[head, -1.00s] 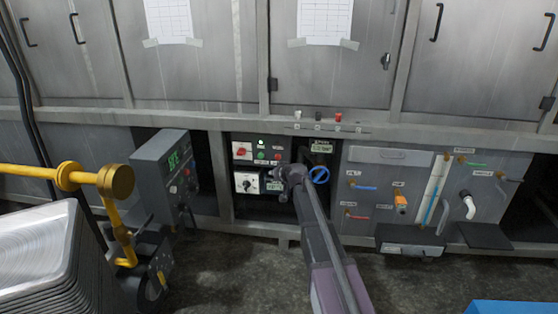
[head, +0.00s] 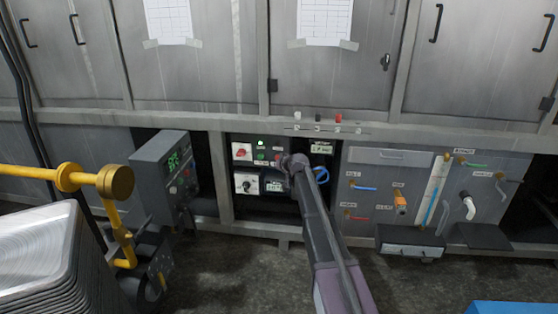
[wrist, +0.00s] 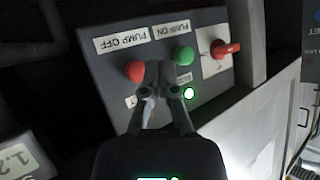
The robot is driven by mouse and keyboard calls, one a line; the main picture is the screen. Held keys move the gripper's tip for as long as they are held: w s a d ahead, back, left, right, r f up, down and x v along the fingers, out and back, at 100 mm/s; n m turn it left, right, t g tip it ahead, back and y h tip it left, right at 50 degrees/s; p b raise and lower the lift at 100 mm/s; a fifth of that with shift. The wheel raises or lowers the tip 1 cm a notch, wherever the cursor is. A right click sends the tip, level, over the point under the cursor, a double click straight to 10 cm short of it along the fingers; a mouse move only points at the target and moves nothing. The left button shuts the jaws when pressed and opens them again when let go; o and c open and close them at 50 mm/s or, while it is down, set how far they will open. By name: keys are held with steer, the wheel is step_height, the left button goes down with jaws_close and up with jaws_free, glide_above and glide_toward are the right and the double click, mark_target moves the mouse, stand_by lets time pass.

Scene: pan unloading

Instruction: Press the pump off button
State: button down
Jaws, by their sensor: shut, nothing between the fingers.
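The pump off button is a round red button (wrist: 135,72) beside an upside-down "PUMP OFF" label (wrist: 121,41) in the wrist view. The green pump on button (wrist: 183,55) sits to its right. My gripper (wrist: 161,88) is shut and empty, its tips in front of the panel between the two buttons, a little below them in the picture. I cannot tell whether the tips touch the panel. In the head view my gripper (head: 287,163) is at the right side of the control panel (head: 249,143) and partly covers it.
A red rotary switch (wrist: 228,49) is further right.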

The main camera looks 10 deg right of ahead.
steer(key=shift+w+d, duration=0.25)
steer(key=shift+w, duration=0.6)
steer(key=shift+w, duration=0.2)
stand_by(0.9)
steer(key=shift+w+d, duration=0.15)
steer(key=shift+w, duration=0.15)
steer(key=shift+w+d, duration=0.15)
steer(key=shift+w, duration=0.35)
stand_by(1.1)
steer(key=shift+s, duration=0.25)
steer(key=shift+s+a, duration=0.25)
steer(key=shift+s, duration=0.4)
stand_by(0.4)
steer(key=shift+s+a, duration=0.25)
steer(key=shift+s, duration=0.55)
steer(key=shift+s+a, duration=0.3)
steer(key=shift+s, duration=0.5)
steer(key=shift+s+a, duration=0.25)
steer(key=shift+s, duration=0.55)
